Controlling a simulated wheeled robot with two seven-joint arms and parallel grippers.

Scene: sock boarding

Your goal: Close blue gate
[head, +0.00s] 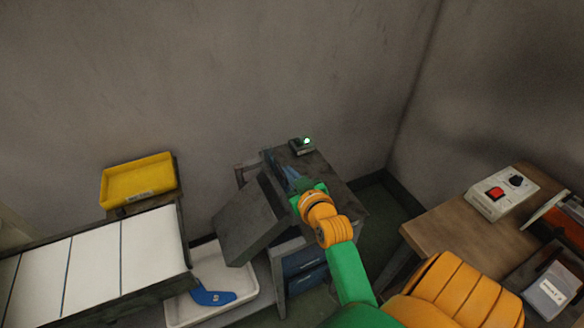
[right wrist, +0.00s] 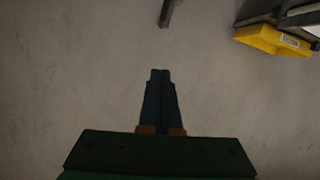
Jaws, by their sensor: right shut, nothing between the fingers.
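My right arm reaches from the bottom right of the head view to a dark metal stand. My right gripper (head: 291,175) is at the top of this stand, partly hidden by its own wrist. In the right wrist view the two fingers (right wrist: 159,76) are together with nothing between them. A narrow blue part (head: 269,162), seemingly the blue gate, shows at the left edge of the stand's top, beside the gripper. Much of it is hidden, and I cannot tell whether they touch. A grey sloping chute (head: 247,221) hangs off the stand's left side. My left gripper is out of view.
A small box with a green light (head: 302,146) sits on the stand's back. A white conveyor (head: 95,252), a yellow tray (head: 138,181) and a white bin (head: 238,275) with a blue sock (head: 212,297) are left. A wooden table (head: 440,228) with a control box (head: 501,194) is right.

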